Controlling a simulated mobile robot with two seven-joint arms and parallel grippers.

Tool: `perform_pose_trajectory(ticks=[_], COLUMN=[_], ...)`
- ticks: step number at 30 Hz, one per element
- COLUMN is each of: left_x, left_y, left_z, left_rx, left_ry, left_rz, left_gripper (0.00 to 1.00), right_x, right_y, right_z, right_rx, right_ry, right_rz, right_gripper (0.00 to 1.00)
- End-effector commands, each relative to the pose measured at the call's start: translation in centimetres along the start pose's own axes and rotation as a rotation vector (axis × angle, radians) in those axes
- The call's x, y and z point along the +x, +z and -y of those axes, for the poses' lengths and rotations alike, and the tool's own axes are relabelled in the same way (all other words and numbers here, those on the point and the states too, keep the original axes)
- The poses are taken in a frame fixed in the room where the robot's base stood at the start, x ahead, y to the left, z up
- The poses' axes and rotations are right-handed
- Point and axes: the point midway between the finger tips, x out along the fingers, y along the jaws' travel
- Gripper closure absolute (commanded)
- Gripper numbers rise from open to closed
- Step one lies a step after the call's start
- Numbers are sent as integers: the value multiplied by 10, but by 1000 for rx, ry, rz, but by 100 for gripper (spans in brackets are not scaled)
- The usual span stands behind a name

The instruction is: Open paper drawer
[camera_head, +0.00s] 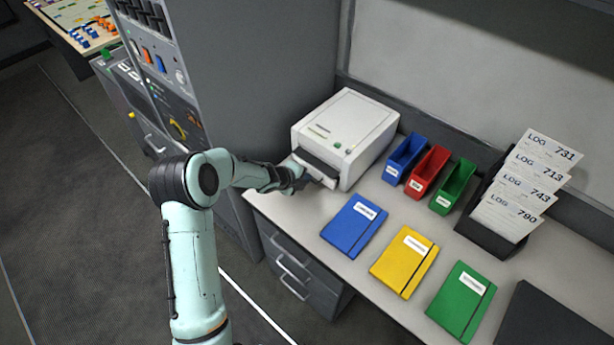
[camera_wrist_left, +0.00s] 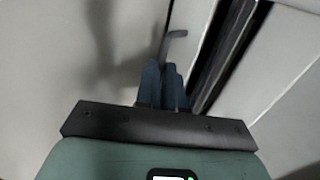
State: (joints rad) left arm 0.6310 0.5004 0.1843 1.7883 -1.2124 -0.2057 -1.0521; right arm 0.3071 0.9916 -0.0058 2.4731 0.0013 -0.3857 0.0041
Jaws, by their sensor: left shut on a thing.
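A white printer (camera_head: 345,130) stands on the counter against the grey cabinet. A dark slot with a pale paper drawer (camera_head: 327,181) shows low on its front. My left gripper (camera_head: 301,183) is at the drawer's front. A dark gap runs beside the pale surface there. I cannot tell how far out the drawer stands. My right gripper is in neither view.
Blue (camera_head: 354,225), yellow (camera_head: 404,260) and green (camera_head: 461,300) notebooks lie along the counter. Blue (camera_head: 404,157), red (camera_head: 428,172) and green (camera_head: 453,187) bins stand behind, beside a rack of log cards (camera_head: 515,195). Grey drawers (camera_head: 290,270) are below the counter.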

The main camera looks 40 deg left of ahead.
Motion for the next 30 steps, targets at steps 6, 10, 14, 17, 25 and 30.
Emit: perform_pose_trajectory(ticks=[6,10,14,17,25,30], left_x=[-12,-20,-28,-33,-49,-56], left_y=[1,0,0,1,1,0], left_z=[-15,-22,-29,-35,-50,-56], left_rx=[4,5,5,5,4,4], left_ry=[3,3,3,3,3,3], left_rz=[2,2,2,2,1,1], left_gripper=[100,100,100,100,100,100], right_x=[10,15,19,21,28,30], right_y=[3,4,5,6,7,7], right_z=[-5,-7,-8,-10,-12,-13], right_rx=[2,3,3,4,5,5], right_ry=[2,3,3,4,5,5], right_rz=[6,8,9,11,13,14], right_gripper=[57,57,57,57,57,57])
